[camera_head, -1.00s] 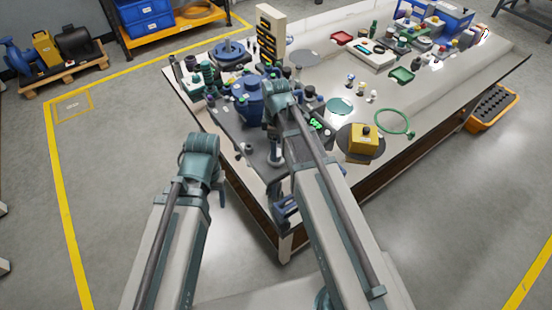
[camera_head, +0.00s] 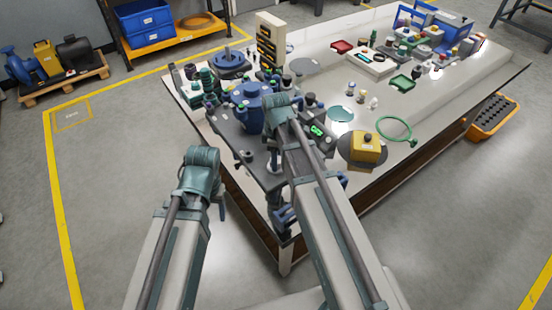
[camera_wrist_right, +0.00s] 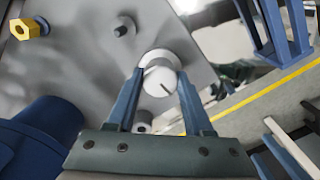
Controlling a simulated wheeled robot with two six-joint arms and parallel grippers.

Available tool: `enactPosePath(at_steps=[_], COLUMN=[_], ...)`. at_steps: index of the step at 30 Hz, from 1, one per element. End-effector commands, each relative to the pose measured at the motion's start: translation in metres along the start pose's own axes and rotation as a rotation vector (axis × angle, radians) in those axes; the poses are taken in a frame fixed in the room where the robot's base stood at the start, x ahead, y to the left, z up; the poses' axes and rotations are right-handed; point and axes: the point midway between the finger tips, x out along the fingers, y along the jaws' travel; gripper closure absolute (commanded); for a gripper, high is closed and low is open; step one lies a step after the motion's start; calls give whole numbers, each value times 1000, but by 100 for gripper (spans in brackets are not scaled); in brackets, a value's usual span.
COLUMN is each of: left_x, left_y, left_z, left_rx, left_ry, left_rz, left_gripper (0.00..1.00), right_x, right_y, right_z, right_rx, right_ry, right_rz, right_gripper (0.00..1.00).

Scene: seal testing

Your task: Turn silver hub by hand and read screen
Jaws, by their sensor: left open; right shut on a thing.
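The silver hub (camera_wrist_right: 160,78) is a round, pale piece with a dark line on its end face, in the middle of the right wrist view. My right gripper (camera_wrist_right: 160,72) has its two blue fingers closed on the hub's sides. In the head view my right forearm and wrist hide most of this area. The screen (camera_head: 317,130) shows green digits just right of my right wrist, too small to read surely. A blue housing (camera_head: 249,112) stands left of that wrist. My left gripper (camera_head: 221,207) is open and empty, off the bench's front left edge; its fingers are small here.
The bench (camera_head: 420,115) carries a yellow box (camera_head: 366,152) on a dark disc, a green ring (camera_head: 395,128) and several small parts. An orange crate (camera_head: 490,118) sits right of the bench. Floor is clear in front.

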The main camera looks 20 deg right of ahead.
Motion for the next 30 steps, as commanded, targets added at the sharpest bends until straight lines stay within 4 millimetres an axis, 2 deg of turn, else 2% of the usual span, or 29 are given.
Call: enactPosePath(at_steps=[8,14,30], left_x=[0,0,0], left_y=[0,0,0], left_z=[0,0,0], left_rx=[0,0,0], left_ry=[0,0,0], left_rz=[0,0,0], left_gripper=[36,36,36], right_x=[0,0,0], right_y=[0,0,0], right_z=[0,0,0], right_rx=[23,123,619], right_ry=[0,0,0], right_rz=[0,0,0], right_gripper=[100,100,100])
